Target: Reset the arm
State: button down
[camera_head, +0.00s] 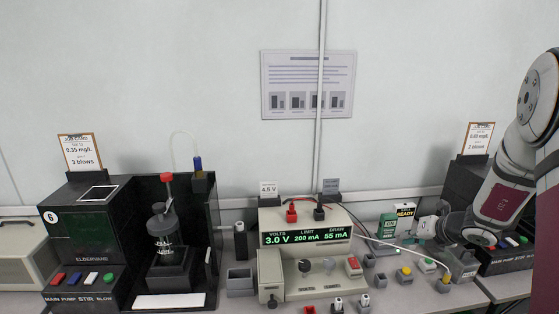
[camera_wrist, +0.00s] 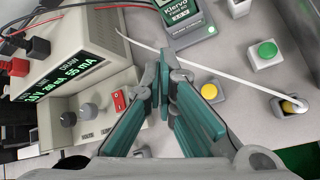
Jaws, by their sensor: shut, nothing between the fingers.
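My arm (camera_head: 510,190) comes in from the right in the head view and bends down over the right part of the bench. My gripper (camera_wrist: 166,72) shows in the wrist view with its teal fingers together and nothing between them. It is above the bench, between the power supply (camera_wrist: 75,70) and the small button boxes. In the head view the fingers are hard to make out against the arm and the bench items.
The power supply (camera_head: 300,262) reads 3.0 V. A green handheld tester (camera_wrist: 180,18) lies beyond my fingertips. A black apparatus (camera_head: 130,240) stands left.

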jog(key=s+a+r+n+g+y+p, duration=0.1)
jog(key=s+a+r+n+g+y, duration=0.1)
jog(key=s+a+r+n, duration=0.6)
jog(key=s+a+r+n+g+y, duration=0.1)
jog(key=s+a+r+n, duration=0.4)
jog(key=a+r+n, duration=0.65)
jog(key=s+a+r+n+g+h, duration=0.1)
jog(key=s+a+n, duration=0.2)
jog(key=s+n, duration=0.35)
jog(key=s+a+r+n+g, duration=0.1)
jog(key=s+a+n, duration=0.2)
jog(key=s+n, duration=0.3)
jog(key=s+d+n+h+p, duration=0.1)
jog(key=s+d+n+h, duration=0.2)
jog(key=s+n, duration=0.5)
jog(key=s+r+h, duration=0.1)
jog(key=s, duration=0.3)
jog(key=shift+s+d+n, duration=0.2)
jog(key=shift+d+n, duration=0.2)
